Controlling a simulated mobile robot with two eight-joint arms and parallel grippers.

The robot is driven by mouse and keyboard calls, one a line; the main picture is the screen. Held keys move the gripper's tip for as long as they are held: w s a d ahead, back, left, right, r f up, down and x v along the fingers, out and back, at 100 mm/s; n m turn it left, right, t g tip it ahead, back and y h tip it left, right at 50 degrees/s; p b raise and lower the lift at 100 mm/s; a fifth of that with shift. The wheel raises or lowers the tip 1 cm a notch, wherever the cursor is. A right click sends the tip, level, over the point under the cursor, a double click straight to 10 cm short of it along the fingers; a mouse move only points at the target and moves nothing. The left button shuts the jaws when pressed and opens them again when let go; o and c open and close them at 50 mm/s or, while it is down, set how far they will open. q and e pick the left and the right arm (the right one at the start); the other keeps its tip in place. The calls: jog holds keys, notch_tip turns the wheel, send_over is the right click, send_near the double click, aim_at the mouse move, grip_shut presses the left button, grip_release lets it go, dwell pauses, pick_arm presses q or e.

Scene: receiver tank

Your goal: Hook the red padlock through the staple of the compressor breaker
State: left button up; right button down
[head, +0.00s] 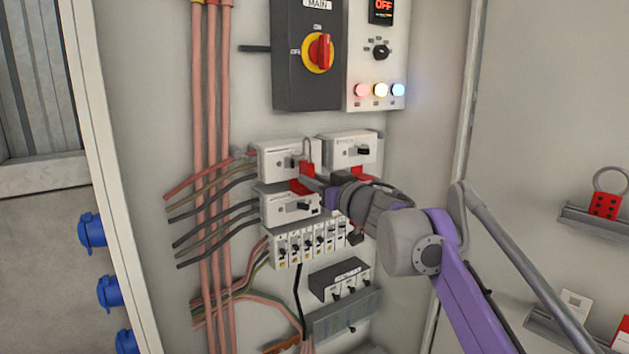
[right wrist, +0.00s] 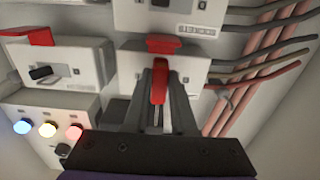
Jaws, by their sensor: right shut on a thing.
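The red padlock (head: 307,169) is in my right gripper (head: 316,181), body down, with its grey shackle upward in front of the right part of the upper left breaker (head: 271,163). The right wrist view, which looks upside down, shows the red padlock (right wrist: 159,82) between the fingers of my right gripper (right wrist: 160,88). The upper left breaker (right wrist: 194,68) lies behind it. I cannot tell whether the shackle passes through a staple. The breaker labels are too small to read, so I cannot tell which is the compressor breaker. My left gripper is not in view.
An upper right breaker (head: 340,148) and a lower breaker (head: 279,208) stand close by. Red tabs show under the upper two. The main switch (head: 296,75) is above, cables (head: 211,120) run left.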

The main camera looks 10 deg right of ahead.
jog(key=shift+x, duration=0.85)
dwell(0.6)
jog(key=shift+f+b, duration=0.35)
jog(key=shift+f, duration=0.6)
dwell(1.4)
jog(key=c, duration=0.7)
grip_release()
jog(key=shift+o, duration=0.2)
jog(key=shift+s, duration=0.1)
